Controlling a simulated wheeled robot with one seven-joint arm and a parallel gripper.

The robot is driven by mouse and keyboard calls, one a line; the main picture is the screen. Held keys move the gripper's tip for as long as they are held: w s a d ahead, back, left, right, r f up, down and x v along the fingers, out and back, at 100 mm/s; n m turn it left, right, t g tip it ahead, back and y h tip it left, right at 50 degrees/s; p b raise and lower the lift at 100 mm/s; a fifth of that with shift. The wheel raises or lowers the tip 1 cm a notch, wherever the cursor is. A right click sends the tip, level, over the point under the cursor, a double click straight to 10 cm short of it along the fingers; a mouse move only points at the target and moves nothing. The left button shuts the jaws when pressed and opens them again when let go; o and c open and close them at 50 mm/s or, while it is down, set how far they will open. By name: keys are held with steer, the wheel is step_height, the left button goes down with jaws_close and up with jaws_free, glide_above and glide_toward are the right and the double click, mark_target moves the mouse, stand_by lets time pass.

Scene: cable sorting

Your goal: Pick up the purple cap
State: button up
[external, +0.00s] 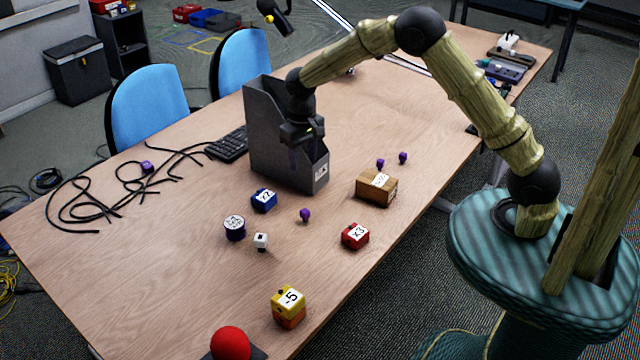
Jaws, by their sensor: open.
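Several small purple pieces are on the table. One purple cap (305,215) stands on the bare wood in front of the grey file holder. Two more small purple caps (380,163) (403,157) stand behind the brown box. My gripper (303,158) points down in front of the grey file holder (272,150), well above and behind the nearest cap. It is open, with nothing visible between its fingers. The dark fingers are hard to make out against the holder.
Near the front cap are a blue block (263,200), a round labelled piece (234,228), a white cube (261,242), a red block (355,236) and the brown box (376,188). A yellow-orange block (288,307) and red button (231,343) are nearer. Black cables (100,195) lie left.

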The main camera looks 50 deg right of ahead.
steer(key=shift+f, duration=0.95)
steer(key=shift+a, duration=0.1)
steer(key=p, duration=0.2)
glide_toward(305, 210)
steer(key=f, duration=0.5)
steer(key=shift+a+f, duration=0.2)
steer(key=shift+f, duration=0.05)
steer(key=shift+f, duration=0.1)
steer(key=shift+d+f+p, duration=0.1)
steer(key=shift+f+p, duration=0.35)
steer(key=shift+f, duration=2.05)
jaws_close()
